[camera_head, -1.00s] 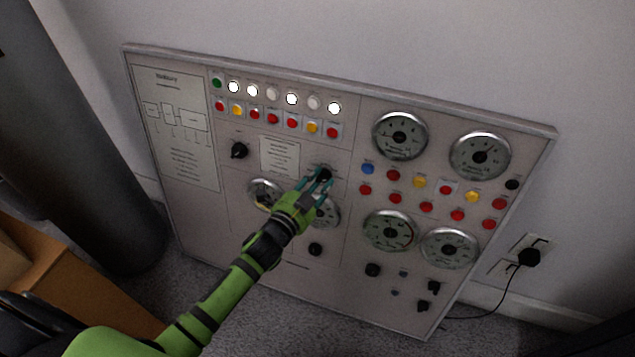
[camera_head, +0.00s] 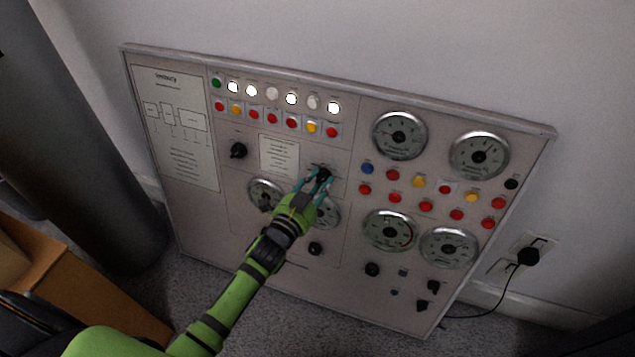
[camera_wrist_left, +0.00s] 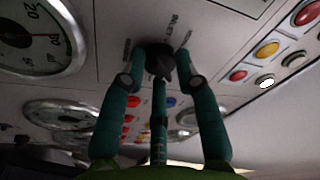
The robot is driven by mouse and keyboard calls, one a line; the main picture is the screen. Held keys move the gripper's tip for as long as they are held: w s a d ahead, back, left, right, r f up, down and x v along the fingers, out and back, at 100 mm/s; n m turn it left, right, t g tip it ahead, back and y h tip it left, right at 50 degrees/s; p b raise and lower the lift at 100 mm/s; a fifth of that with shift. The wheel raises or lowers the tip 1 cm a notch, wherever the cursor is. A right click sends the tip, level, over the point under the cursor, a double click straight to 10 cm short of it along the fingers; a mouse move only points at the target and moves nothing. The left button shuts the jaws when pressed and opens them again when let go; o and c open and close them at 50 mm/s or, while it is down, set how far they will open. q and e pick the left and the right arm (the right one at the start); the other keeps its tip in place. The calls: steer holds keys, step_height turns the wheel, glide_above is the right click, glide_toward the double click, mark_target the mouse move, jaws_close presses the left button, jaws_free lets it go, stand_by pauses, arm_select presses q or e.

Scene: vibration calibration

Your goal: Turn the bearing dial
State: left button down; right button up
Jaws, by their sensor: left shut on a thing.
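The control panel (camera_head: 205,235) leans against the wall. A black dial (camera_head: 323,173) sits in its upper middle, right of a white label plate. My left gripper (camera_head: 318,180) is at this dial, its teal fingers shut around it. In the left wrist view the black dial (camera_wrist_left: 159,60) sits between the fingertips of the gripper (camera_wrist_left: 160,66), with small lettering on the panel around it. The lettering is too blurred to read fully. Part of the gauge behind the gripper is hidden. My right gripper is not in view.
Another black dial (camera_head: 238,150) is left of the label plate (camera_head: 279,155). A further knob (camera_head: 315,249) lies below my gripper. Rows of coloured buttons and several round gauges fill the panel. A cardboard box (camera_head: 75,285) stands at lower left, and a plug (camera_head: 528,257) at right.

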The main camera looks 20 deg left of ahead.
arm_select(q)
steer(key=c, duration=0.9)
jaws_free()
steer(key=shift+d+r, duration=0.1)
steer(key=shift+s, duration=0.25)
steer(key=s, duration=0.3)
steer(key=s+a, duration=0.1)
steer(key=s, duration=0.3)
steer(key=s+a, duration=0.1)
steer(key=s, duration=0.3)
steer(key=shift+s+a+r, duration=0.1)
steer(key=shift+s+r, duration=0.05)
steer(key=shift+r, duration=0.2)
